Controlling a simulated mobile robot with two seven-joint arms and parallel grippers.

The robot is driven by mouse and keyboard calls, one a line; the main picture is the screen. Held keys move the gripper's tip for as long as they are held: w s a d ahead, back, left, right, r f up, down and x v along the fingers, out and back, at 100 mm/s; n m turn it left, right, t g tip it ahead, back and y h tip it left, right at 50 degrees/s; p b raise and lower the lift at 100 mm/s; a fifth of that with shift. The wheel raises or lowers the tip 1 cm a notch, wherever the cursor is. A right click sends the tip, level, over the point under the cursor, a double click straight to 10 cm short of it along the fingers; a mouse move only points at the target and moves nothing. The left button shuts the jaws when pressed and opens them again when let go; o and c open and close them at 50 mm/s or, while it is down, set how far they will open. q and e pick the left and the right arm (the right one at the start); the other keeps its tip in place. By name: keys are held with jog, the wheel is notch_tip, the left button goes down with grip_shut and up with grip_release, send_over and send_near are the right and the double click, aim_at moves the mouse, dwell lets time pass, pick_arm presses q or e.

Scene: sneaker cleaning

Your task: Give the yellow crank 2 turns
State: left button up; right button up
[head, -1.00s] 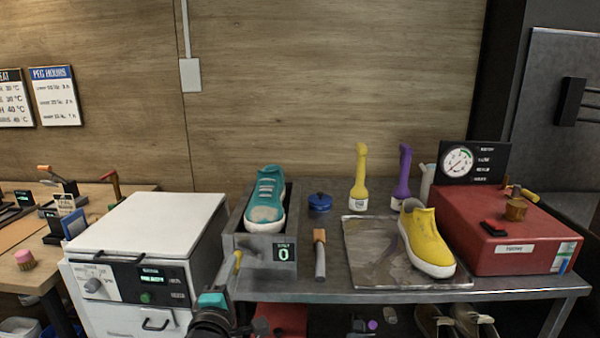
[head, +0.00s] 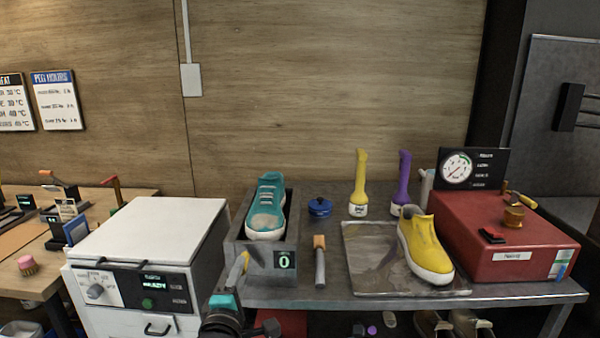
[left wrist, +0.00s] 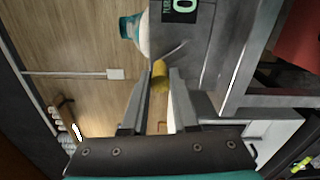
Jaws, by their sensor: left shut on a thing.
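The yellow crank (head: 244,262) is on the front of a grey metal box (head: 262,257), left of a small display (head: 284,260) that reads 0. A teal sneaker (head: 266,208) sits in the top of this box. My left gripper (head: 238,275) is at the crank, low in front of the box. In the left wrist view, the yellow crank grip (left wrist: 160,76) is between the two fingers of my left gripper (left wrist: 158,80), which is shut on it. The fingers partly hide the crank arm. My right gripper is not in view.
A white cabinet (head: 150,232) stands close on the left. A wooden-handled tool (head: 319,262), a blue lidded pot (head: 319,206) and a yellow sneaker (head: 425,246) on a tray (head: 365,275) are to the right. A red machine (head: 500,235) is at the far right.

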pick_arm(q)
jog(key=shift+d+r, duration=0.35)
jog(key=shift+r, duration=0.05)
